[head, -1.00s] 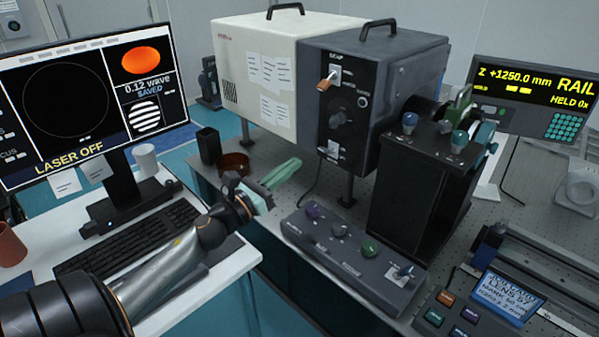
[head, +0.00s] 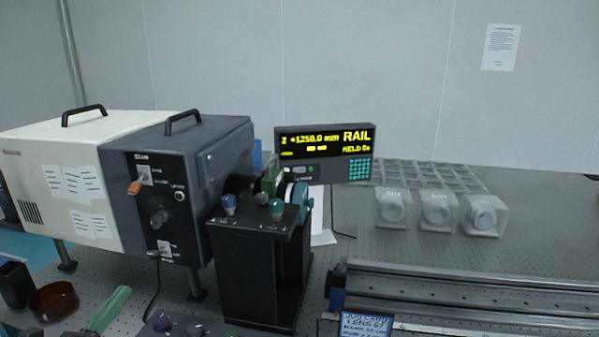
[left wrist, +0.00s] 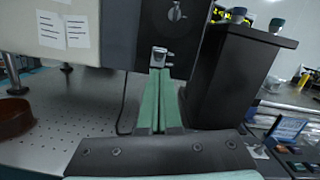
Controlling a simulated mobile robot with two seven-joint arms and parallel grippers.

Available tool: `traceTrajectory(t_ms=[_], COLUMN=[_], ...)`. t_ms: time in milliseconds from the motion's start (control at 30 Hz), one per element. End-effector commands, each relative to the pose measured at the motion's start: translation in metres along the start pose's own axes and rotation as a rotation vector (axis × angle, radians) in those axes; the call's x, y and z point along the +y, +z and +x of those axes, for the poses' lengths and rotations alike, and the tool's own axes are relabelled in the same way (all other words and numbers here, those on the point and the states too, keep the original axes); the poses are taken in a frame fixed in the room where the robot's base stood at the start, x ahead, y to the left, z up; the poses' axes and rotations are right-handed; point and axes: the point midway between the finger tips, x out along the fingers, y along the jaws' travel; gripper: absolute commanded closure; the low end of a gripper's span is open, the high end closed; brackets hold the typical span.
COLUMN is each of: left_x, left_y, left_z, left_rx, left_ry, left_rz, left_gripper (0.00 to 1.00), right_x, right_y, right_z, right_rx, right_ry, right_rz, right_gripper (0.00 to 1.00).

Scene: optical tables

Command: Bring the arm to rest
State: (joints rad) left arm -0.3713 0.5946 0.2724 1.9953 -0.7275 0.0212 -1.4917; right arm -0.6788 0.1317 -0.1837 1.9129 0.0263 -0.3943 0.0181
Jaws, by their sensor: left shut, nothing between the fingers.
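My left gripper (head: 121,292) shows only as pale green fingers at the lower left edge of the head view; the rest of the arm is cut off below. In the left wrist view its two green fingers (left wrist: 160,76) lie side by side, shut and empty. They point toward the front of the dark instrument box (head: 165,215), at a small metal switch (left wrist: 160,55) low on its panel. I cannot tell whether the fingertips touch it. My right gripper is in neither view.
A brown dish (head: 53,301) and a black cup (head: 15,284) stand left of the gripper. A black stand with knobs (head: 258,265) is to the right. A control box (head: 185,328) shows at the bottom edge. Rails (head: 470,290) and clear holders (head: 438,212) occupy the right side.

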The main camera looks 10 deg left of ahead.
Motion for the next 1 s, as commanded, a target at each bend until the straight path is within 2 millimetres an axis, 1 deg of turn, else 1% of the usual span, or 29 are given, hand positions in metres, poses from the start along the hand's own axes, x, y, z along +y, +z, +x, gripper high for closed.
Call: traceTrajectory(t_ms=[33, 67, 100, 133, 167, 200, 267, 300, 367, 400, 467, 500, 600, 700, 733, 833, 1000], left_x=[-0.001, -0.001, -0.003, -0.005, -0.008, -0.013, -0.024, -0.033, -0.05, -0.063, -0.084, -0.098, -0.129, -0.151, -0.156, -0.163, -0.164], left_y=[-0.021, -0.035, -0.055, -0.072, -0.089, -0.111, -0.143, -0.165, -0.196, -0.214, -0.238, -0.252, -0.277, -0.291, -0.293, -0.298, -0.298], left_z=[-0.008, -0.013, -0.022, -0.029, -0.037, -0.049, -0.068, -0.082, -0.104, -0.119, -0.141, -0.155, -0.183, -0.201, -0.204, -0.21, -0.21], left_rx=[0.038, 0.059, 0.089, 0.11, 0.13, 0.153, 0.18, 0.193, 0.204, 0.203, 0.193, 0.182, 0.139, 0.099, 0.09, 0.072, 0.07], left_ry=[0.036, 0.063, 0.106, 0.143, 0.185, 0.245, 0.346, 0.422, 0.545, 0.631, 0.765, 0.853, 1.048, 1.184, 1.211, 1.259, 1.263], left_rz=[-0.171, -0.29, -0.461, -0.597, -0.737, -0.92, -1.188, -1.365, -1.621, -1.784, -2.005, -2.133, -2.385, -2.536, -2.564, -2.615, -2.619], left_gripper=[1.0, 1.0, 1.0, 1.0, 1.0, 1.0, 1.0, 1.0, 1.0, 1.0, 1.0, 1.0, 1.0, 1.0, 1.0, 1.0, 1.0], right_x=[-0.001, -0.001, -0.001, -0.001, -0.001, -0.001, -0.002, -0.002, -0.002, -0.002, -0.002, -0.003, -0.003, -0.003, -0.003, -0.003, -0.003], right_y=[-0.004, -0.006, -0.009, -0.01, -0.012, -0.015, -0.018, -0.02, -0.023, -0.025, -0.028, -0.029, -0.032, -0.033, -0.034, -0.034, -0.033], right_z=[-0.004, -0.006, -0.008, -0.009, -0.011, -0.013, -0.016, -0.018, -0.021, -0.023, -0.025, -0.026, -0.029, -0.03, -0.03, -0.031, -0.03], right_rx=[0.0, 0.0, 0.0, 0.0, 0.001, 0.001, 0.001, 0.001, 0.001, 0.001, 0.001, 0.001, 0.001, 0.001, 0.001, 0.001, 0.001], right_ry=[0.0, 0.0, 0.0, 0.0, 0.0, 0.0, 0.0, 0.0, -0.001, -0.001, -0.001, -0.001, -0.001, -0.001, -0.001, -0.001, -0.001], right_rz=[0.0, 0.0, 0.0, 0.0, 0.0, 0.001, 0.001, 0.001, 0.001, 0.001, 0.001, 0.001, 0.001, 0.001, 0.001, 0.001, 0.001], right_gripper=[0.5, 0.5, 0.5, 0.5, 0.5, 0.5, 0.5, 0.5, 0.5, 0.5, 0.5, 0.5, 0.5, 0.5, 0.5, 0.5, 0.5])
